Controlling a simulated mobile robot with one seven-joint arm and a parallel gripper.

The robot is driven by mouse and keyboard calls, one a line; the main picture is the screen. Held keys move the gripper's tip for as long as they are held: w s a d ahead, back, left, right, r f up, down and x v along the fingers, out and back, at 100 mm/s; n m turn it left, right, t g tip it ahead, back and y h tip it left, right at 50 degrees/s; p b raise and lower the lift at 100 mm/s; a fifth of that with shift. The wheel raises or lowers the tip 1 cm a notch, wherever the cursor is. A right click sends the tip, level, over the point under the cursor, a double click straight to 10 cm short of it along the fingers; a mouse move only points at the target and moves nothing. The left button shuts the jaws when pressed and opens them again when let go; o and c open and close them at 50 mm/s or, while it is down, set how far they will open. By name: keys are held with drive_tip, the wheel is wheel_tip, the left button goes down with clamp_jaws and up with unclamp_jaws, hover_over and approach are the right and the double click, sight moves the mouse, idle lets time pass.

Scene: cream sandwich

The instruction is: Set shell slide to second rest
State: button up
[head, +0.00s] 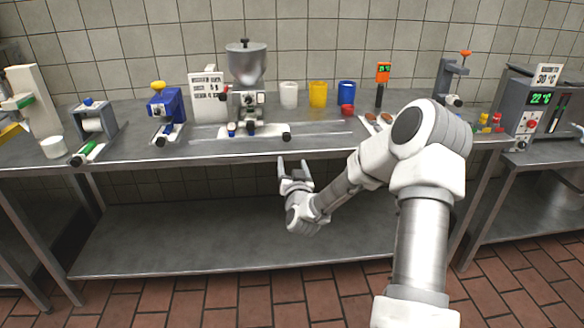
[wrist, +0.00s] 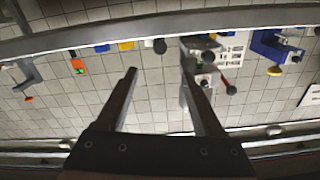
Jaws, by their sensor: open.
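A low white slide (head: 258,132) that I take for the shell slide sits on a long metal rail at the front of the worktop, under a grey hopper (head: 246,62). A dark knob (head: 286,137) is at its right end. Its rest marks are too small to make out. My gripper (head: 293,166) is open and empty, in front of the worktop edge and below the slide's knob, apart from it. In the wrist view, which looks upside down, the open fingers (wrist: 160,72) point towards the machine, and a dark round knob (wrist: 160,46) shows beyond them.
White (head: 289,95), yellow (head: 318,94) and blue (head: 346,92) cups stand right of the hopper. A blue device (head: 168,104) and a roller stand (head: 92,125) are on the left. The worktop's front edge (head: 230,157) lies close above my gripper. The lower shelf (head: 180,235) is bare.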

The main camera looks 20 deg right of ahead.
drive_tip(key=shift+s+a, duration=0.15)
drive_tip(key=shift+s, duration=0.2)
idle(0.5)
